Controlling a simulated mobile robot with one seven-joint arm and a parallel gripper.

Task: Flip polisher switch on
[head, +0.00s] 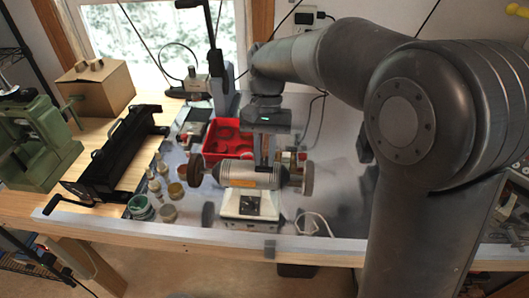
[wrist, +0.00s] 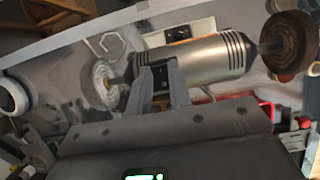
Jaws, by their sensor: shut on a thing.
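My gripper (head: 265,163) points down at the top of the motor, behind and above the switch. In the wrist view my gripper (wrist: 160,75) has its fingers close around a small dark part (wrist: 160,77) at the motor housing. The fingers are apart from the switch.
A red tray (head: 228,138) lies behind the polisher. Small jars (head: 168,213) and a green tub (head: 141,208) stand to its left. A white cable (head: 313,223) lies to the right. A black machine (head: 115,155) and a green press (head: 35,140) are further left.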

